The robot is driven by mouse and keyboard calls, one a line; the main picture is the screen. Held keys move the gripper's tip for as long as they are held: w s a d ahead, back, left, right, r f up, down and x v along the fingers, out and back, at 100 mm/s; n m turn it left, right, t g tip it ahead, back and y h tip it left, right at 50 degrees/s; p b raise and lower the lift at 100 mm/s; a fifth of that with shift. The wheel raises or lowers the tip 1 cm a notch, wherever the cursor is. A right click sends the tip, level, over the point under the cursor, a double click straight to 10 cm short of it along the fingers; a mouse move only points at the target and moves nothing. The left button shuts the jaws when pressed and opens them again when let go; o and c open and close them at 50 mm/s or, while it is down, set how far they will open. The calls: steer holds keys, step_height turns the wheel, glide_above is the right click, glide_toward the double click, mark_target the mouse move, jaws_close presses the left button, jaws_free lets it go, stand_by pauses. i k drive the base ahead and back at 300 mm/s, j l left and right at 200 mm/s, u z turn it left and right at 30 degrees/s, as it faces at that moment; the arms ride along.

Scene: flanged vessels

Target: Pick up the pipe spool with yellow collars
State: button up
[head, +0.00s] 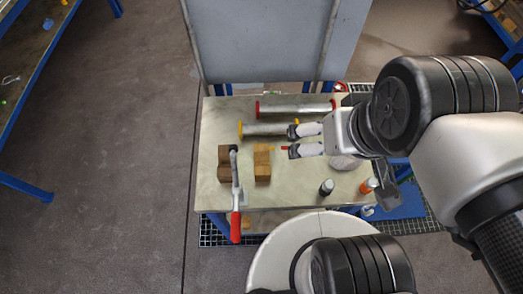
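The pipe spool with yellow collars (265,129) lies across the table, with a yellow collar at its left end and a bit of yellow near its right end. My gripper (291,141) comes in from the right, its two fingers spread apart and pointing left. The upper finger overlaps the right part of the spool in this view. The lower finger is on the near side of it. I see nothing held between the fingers. Whether the upper finger touches the spool or is above it, I cannot tell.
A spool with red collars (295,110) lies behind. Two wooden blocks (262,163) and a red-handled tool (236,200) are in front. A dark-topped bottle (326,187) and an orange-topped bottle (368,186) stand at the right. A grey panel (270,40) rises behind the table.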

mark_target(267, 129)
steer(key=l+u, duration=0.5)
steer(key=u, duration=0.2)
